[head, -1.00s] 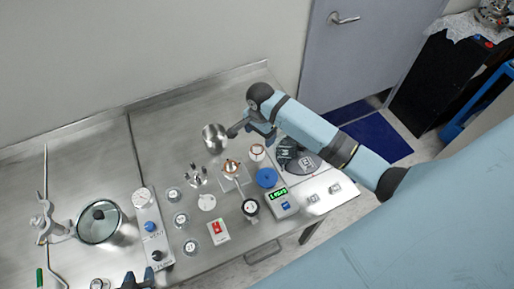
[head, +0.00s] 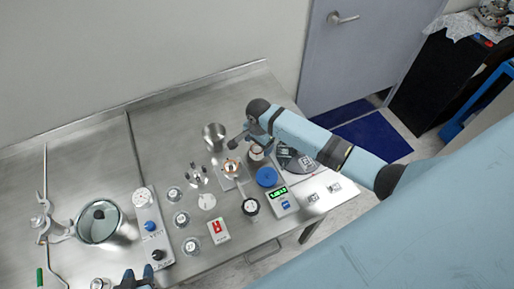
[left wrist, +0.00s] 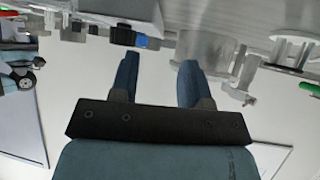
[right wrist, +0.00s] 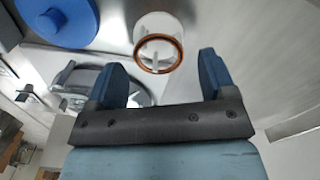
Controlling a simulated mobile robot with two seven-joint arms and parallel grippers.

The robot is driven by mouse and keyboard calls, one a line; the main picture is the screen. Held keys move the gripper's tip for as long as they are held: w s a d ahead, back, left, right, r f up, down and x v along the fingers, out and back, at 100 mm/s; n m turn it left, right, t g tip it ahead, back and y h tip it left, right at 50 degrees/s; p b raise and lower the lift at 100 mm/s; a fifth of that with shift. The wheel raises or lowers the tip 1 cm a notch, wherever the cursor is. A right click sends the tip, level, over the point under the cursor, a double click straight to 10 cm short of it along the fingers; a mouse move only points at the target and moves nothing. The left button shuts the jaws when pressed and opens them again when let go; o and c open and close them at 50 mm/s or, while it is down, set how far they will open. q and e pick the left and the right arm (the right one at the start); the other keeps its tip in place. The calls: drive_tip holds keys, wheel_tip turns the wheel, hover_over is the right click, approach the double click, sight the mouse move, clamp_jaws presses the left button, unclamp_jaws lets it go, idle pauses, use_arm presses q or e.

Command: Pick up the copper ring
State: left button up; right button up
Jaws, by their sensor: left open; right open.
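The copper ring (right wrist: 181,50) rests on top of a round white stand with spokes in the right wrist view. In the head view the white stand (head: 257,154) is beside my right gripper, and the ring is hard to make out there. My right gripper (head: 248,143) is open and empty, pointing down. In the right wrist view the ring lies ahead of the gap between its fingertips (right wrist: 158,65), with no visible contact. My left gripper (head: 137,279) is open and empty at the bottom edge of the head view.
A metal cup (head: 214,136) stands left of the right gripper. A copper-topped part (head: 231,168) on a plate, a blue disc (head: 267,176) and a scale with a green display (head: 279,194) are close by. A glass-topped vessel (head: 101,222) stands at left. The back of the table is clear.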

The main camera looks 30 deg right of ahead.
drive_tip(key=shift+f, duration=0.25)
idle(0.3)
drive_tip(key=shift+c, duration=0.4)
drive_tip(key=c, duration=0.8)
